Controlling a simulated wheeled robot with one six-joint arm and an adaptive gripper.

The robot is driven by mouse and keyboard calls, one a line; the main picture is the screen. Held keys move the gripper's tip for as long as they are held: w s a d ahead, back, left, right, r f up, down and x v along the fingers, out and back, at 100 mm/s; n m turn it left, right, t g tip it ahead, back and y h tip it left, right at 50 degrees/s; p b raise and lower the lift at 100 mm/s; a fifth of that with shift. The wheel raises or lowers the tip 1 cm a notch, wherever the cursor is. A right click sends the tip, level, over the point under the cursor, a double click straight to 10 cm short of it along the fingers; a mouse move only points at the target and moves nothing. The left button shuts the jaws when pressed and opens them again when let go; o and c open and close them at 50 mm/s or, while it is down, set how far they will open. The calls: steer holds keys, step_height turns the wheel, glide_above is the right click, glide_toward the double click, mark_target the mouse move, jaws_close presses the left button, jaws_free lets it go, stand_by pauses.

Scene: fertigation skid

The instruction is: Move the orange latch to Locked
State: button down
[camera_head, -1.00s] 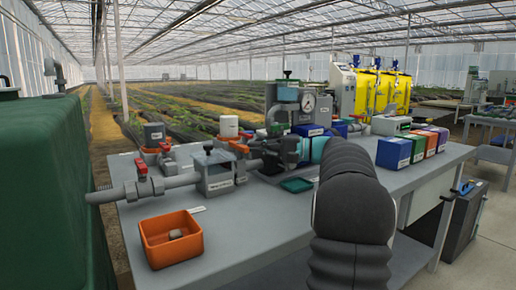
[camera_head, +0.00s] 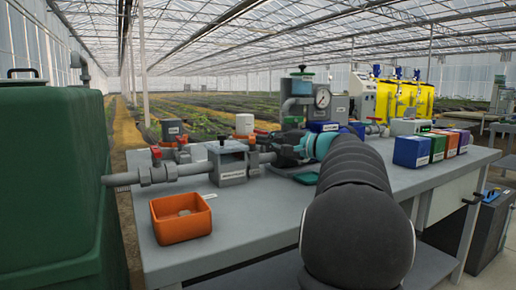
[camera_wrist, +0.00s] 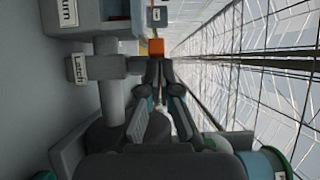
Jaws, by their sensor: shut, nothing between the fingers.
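The orange latch (camera_wrist: 156,47) shows in the wrist view as a small orange block just beyond my fingertips. A white "Latch" label (camera_wrist: 78,68) sits on a grey part to its left. My gripper (camera_wrist: 160,64) is shut and empty, its tips close to the orange block; I cannot tell whether they touch it. In the head view my gripper (camera_head: 283,150) is at the pipework on the bench, largely hidden by my arm.
The grey bench (camera_head: 250,235) carries a pipe (camera_head: 125,179) with a red-handled valve (camera_head: 156,157) and an orange bin (camera_head: 181,219) at the front left. Coloured boxes (camera_head: 411,151) stand on the right. A green tank (camera_head: 45,190) borders the left side.

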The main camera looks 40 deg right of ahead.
steer(key=shift+w+a+b, duration=0.1)
steer(key=shift+a+b, duration=0.45)
steer(key=shift+a, duration=0.35)
